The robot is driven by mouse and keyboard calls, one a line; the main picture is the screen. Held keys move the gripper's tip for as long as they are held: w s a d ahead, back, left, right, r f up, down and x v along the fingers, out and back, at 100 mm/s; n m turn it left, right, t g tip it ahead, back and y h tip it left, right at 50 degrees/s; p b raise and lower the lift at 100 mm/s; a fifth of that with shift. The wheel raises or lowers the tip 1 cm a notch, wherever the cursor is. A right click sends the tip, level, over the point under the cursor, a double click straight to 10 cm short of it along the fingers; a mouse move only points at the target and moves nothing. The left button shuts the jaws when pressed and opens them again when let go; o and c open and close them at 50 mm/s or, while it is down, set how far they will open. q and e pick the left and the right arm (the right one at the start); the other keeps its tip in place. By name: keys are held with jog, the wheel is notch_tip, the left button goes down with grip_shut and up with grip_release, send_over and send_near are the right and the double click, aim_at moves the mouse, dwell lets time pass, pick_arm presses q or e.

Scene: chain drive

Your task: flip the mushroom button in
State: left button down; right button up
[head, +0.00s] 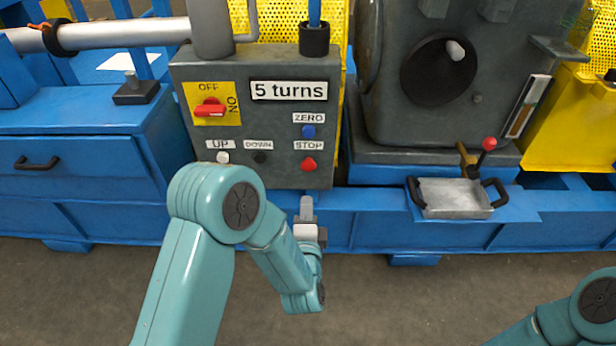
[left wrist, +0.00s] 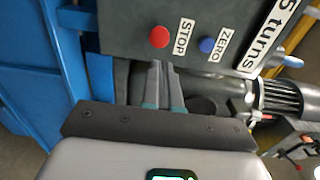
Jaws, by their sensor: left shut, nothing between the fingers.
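The red mushroom button (head: 308,164) sits under the STOP label on the grey control box (head: 270,190). It also shows in the left wrist view (left wrist: 159,37), just beyond the fingertips and slightly left of them. My left gripper (head: 307,205) is shut and empty, below the button near the lower edge of the box. In the left wrist view its fingers (left wrist: 158,66) lie together and point towards the panel, apart from the button. My right gripper is out of view; only part of my right arm shows at the lower right of the head view.
The box also carries a blue ZERO button (head: 308,131), a white UP button (head: 223,157), a dark DOWN button (head: 260,157) and a red rotary switch (head: 209,108) on yellow. A metal tray (head: 455,212) with black handles and a red-knobbed lever (head: 488,144) stand to the right.

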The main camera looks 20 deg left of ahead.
aim_at(308, 167)
pick_arm(q)
jog(key=b+x, duration=0.2)
jog(key=x, duration=0.8)
jog(key=shift+w+a, duration=0.1)
jog(key=shift+w, duration=0.2)
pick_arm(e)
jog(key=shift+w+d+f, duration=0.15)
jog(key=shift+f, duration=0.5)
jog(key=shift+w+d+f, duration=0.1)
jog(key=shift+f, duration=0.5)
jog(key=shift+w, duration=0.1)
